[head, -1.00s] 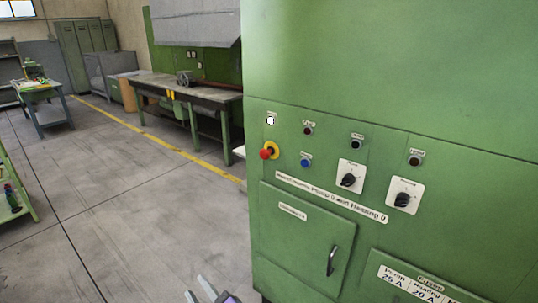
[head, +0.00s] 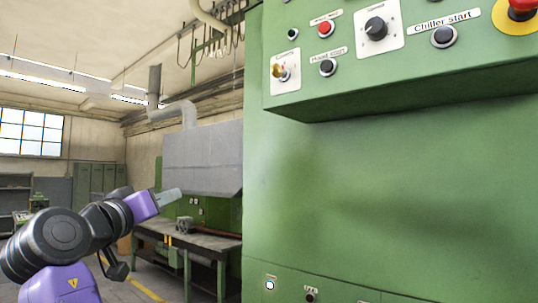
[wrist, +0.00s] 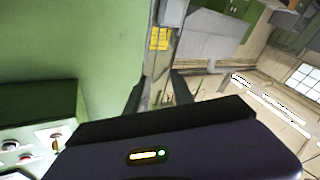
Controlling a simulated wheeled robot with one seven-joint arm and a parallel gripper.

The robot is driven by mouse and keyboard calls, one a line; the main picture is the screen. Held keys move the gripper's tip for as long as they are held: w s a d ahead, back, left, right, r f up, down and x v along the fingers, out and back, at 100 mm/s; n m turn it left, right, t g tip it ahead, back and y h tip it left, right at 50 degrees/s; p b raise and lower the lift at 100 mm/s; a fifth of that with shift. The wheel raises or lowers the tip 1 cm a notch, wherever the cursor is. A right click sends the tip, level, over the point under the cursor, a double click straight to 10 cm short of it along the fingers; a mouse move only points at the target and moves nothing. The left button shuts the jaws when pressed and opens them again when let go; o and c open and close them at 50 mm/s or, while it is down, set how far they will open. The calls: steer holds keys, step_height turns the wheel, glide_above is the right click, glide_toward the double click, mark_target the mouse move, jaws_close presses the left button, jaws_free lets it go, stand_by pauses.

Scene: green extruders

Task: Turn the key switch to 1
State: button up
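The key switch (head: 285,71) sits on a white plate at the left end of the green upper control panel, with a yellowish key in it. It also shows, small, at the lower left of the wrist view (wrist: 57,141). My gripper (head: 172,194) is left of and below the switch in the head view, apart from the panel and touching nothing. In the wrist view my gripper (wrist: 158,84) has its two dark fingers spread with nothing between them. The key's exact angle is too small to read.
Near the key switch are a black button (head: 327,67), a red button (head: 325,28), a rotary knob (head: 376,28) and a red emergency stop (head: 522,8). The panel juts out from the green cabinet (head: 390,190). A workbench (head: 205,240) stands behind. Open room lies left of the cabinet.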

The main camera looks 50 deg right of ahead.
steer(key=s+d+r+m+g+h, duration=0.1)
steer(key=s+r+m+g, duration=0.2)
steer(key=s+r, duration=0.35)
steer(key=s+d+r+m+g+h, duration=0.1)
steer(key=s+r+m+g, duration=0.15)
steer(key=r, duration=0.75)
steer(key=m+g+y, duration=0.1)
steer(key=m+g, duration=0.3)
steer(key=m, duration=0.1)
glide_toward(272, 67)
steer(key=d, duration=0.2)
steer(key=d+p, duration=0.1)
steer(key=d, duration=0.6)
steer(key=shift+w+r+p, duration=0.1)
steer(key=shift+w+p, duration=0.05)
steer(key=shift+p, duration=0.25)
jaws_close()
